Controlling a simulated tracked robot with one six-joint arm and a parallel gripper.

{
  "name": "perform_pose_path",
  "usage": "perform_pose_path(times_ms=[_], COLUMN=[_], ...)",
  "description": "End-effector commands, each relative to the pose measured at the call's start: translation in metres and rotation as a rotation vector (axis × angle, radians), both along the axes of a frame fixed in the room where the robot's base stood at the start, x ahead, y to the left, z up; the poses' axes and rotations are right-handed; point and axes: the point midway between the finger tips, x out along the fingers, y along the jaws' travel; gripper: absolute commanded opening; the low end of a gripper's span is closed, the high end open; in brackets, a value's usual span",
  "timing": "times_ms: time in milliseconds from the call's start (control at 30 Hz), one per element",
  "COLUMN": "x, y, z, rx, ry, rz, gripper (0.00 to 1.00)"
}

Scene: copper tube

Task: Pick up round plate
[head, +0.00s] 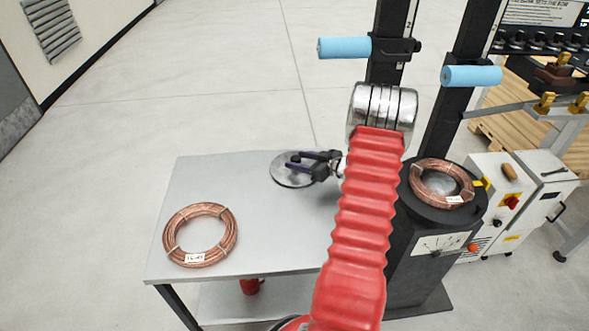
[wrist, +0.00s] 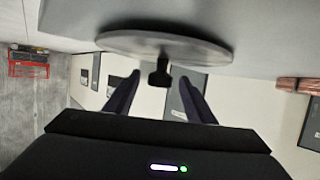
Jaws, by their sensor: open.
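The round plate (head: 284,177) lies flat on the grey table near its far edge. In the wrist view, which is upside down, the plate (wrist: 120,42) shows edge-on with a short black knob (wrist: 159,72) at its middle. My gripper (head: 291,161) is open over the plate. In the wrist view its dark purple fingertips (wrist: 159,79) lie to either side of the knob, with a gap on both sides. I cannot tell whether the tips reach fully around the knob. The fingers hide part of the plate in the head view.
A copper tube coil (head: 200,235) lies on the table (head: 255,235) at the front left. Another coil (head: 441,183) sits on a round black scale at the right. Dark posts with blue handles (head: 344,47) stand behind my arm. The table's middle is clear.

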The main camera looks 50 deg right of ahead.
Motion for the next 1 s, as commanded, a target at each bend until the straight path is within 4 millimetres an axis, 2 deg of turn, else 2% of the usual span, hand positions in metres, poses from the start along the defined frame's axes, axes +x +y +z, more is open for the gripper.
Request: perform_pose_path(times_ms=[100, 200, 733, 1000], x=[0.014, 0.018, 0.018, 0.018], y=[0.002, 0.001, 0.002, 0.002], z=[-0.005, -0.006, -0.006, -0.006], rx=[0.0, 0.0, 0.0, 0.0], ry=[0.001, 0.0, 0.0, 0.0], rz=[0.001, 0.0, 0.0, 0.0], gripper=[0.5, 0.5, 0.5, 0.31])
